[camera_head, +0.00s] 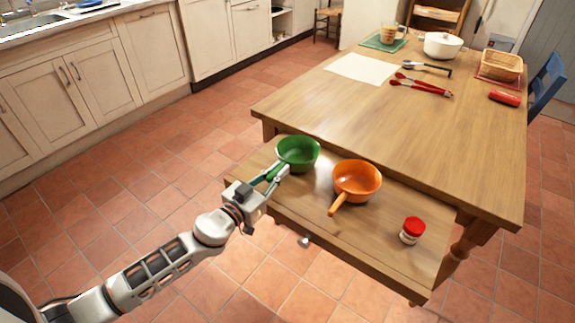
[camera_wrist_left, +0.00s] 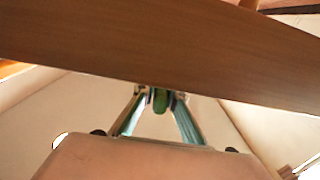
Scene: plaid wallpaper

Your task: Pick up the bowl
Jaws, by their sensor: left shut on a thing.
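A green bowl (camera_head: 298,153) with a handle is at the left end of the pulled-out wooden drawer (camera_head: 400,270), beside the table top's edge. My left gripper (camera_head: 279,173) reaches in from the left and is shut on the green bowl's handle. In the left wrist view the fingertips (camera_wrist_left: 158,97) close around a green piece, the handle (camera_wrist_left: 159,102). The bowl's body is out of sight there. I cannot tell whether its base touches the drawer. An orange bowl (camera_head: 358,180) with a handle sits to its right. My right gripper is not in view.
A red-capped jar (camera_head: 412,231) stands at the drawer's right. The table top (camera_head: 330,113) holds a white pot (camera_head: 443,45), a basket (camera_head: 501,66), a mug (camera_head: 388,34), red tongs (camera_head: 420,86) and a white sheet (camera_head: 366,69). Its near part is clear.

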